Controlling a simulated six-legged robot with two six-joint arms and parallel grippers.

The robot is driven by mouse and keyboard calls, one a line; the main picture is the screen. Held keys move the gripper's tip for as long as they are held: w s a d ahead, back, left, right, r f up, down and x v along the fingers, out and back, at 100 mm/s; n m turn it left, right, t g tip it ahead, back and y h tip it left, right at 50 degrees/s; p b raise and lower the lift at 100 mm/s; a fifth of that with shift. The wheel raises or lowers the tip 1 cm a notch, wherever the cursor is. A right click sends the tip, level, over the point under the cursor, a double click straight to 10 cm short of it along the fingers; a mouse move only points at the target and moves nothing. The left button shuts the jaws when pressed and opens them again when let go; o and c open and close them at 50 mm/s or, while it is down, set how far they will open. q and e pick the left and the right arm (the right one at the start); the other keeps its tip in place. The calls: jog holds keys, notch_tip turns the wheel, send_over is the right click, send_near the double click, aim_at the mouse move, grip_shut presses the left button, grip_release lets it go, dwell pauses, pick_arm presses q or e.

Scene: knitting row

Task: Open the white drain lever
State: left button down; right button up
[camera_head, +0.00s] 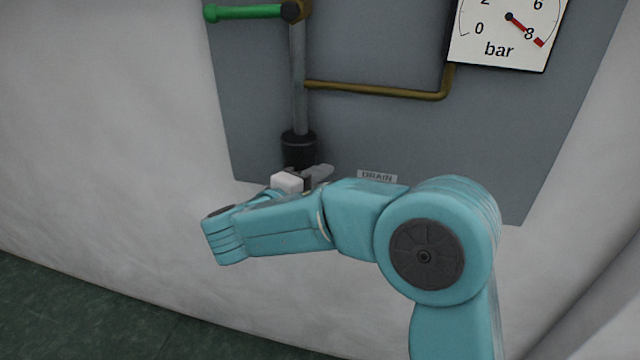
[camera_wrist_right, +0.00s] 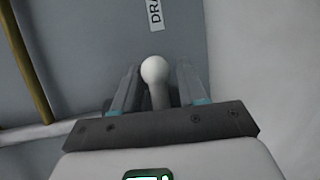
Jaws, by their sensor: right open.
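The white drain lever (camera_wrist_right: 155,72) shows in the right wrist view as a pale stem with a round knob. It lies between the two grey fingers of my right gripper (camera_wrist_right: 158,75), with a gap on each side of the knob. The fingers are open. In the head view my right gripper (camera_head: 318,173) is just below the dark fitting at the pipe's lower end, left of the DRAIN label (camera_head: 377,177). There the lever cannot be made out behind my arm and gripper. My left gripper is not in view.
A grey panel (camera_head: 400,130) on a pale wall carries a vertical pipe (camera_head: 298,80), a brass pipe (camera_head: 375,90) and a green-handled lever (camera_head: 245,12). The gauge (camera_head: 503,35) has its red needle near 8 bar. Free room lies left of the panel.

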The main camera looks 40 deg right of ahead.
jog(key=shift+d, duration=0.15)
grip_shut()
jog(key=shift+f, duration=0.1)
